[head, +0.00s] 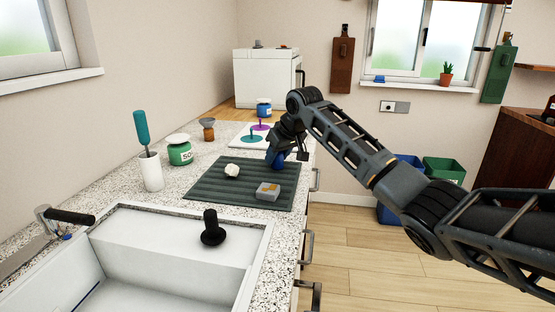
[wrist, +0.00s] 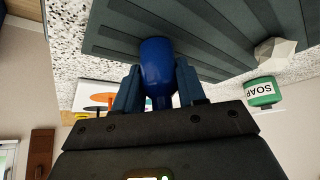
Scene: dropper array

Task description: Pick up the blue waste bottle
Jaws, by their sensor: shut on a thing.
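The blue waste bottle (wrist: 158,62) is between the two fingers of my gripper (wrist: 158,88) in the wrist view. My gripper is shut on it, with one finger on each side. In the head view the blue bottle (head: 276,157) shows below my gripper (head: 280,150), partly hidden by the fingers. It is over the far right part of the dark ribbed mat (head: 215,186). I cannot tell whether the bottle touches the mat.
On the mat are a white crumpled lump (head: 232,170) and a grey block (head: 268,191). A green soap jar (head: 180,153) and a white cup (head: 151,172) with a teal-handled tool stand left. The sink (head: 170,240) is in front. Blue and green bins stand on the floor at right.

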